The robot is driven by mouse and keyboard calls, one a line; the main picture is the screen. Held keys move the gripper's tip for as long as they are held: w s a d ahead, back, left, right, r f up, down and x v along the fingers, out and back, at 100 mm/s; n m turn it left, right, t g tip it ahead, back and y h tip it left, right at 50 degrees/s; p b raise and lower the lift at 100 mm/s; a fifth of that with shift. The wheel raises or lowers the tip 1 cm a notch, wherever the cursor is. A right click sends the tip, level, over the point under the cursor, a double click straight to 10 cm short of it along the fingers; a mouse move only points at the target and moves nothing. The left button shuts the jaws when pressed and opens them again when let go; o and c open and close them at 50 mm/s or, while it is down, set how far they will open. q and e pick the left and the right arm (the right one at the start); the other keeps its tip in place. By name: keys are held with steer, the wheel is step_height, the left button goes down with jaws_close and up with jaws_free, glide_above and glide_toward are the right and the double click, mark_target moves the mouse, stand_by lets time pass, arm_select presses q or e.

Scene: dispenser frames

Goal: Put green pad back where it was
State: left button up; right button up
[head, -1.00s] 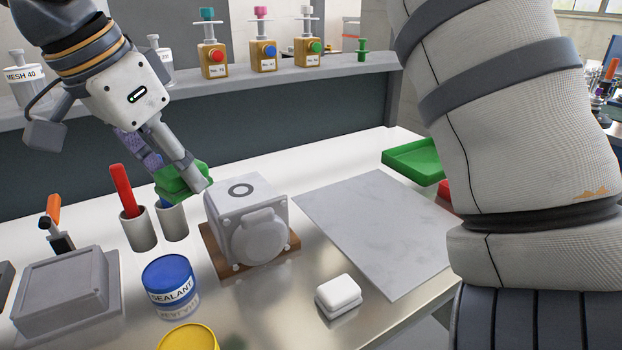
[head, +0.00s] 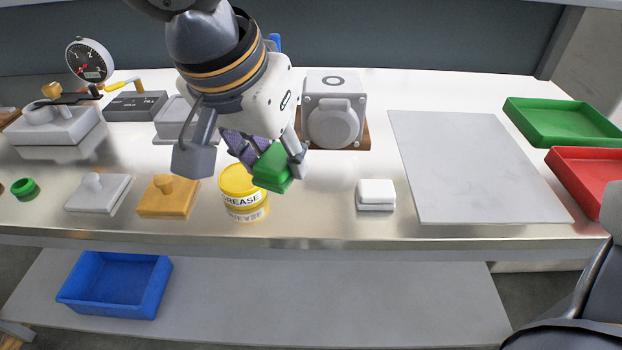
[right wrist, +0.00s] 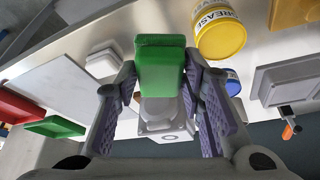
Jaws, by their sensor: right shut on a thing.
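My right gripper (head: 285,160) is shut on the green pad (head: 272,167), a small thick green block. It holds the pad above the worktop, in front and to the left of the grey box with a round cover (head: 333,115), beside the yellow grease tin (head: 240,182). In the right wrist view the green pad (right wrist: 160,65) sits upright between the two fingers (right wrist: 160,90). A similar white pad (head: 376,192) lies on the worktop near its front edge, right of the gripper; it also shows in the right wrist view (right wrist: 103,60). My left gripper is not in view.
A grey flat plate (head: 465,165) lies right of the box. Green (head: 560,125) and red (head: 590,175) trays stand at the far right. Grey (head: 98,195) and orange (head: 168,198) knobbed blocks are at left. The worktop between grease tin and white pad is clear.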

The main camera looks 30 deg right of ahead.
glide_above(321, 195)
steer(key=s+a, duration=0.1)
steer(key=f, duration=0.7)
steer(key=shift+a, duration=0.2)
steer(key=shift+f, duration=1.5)
steer(key=shift+f, duration=0.1)
steer(key=o, duration=1.1)
steer(key=v, duration=1.2)
steer(key=shift+r, duration=0.2)
steer(key=shift+d+f, duration=0.1)
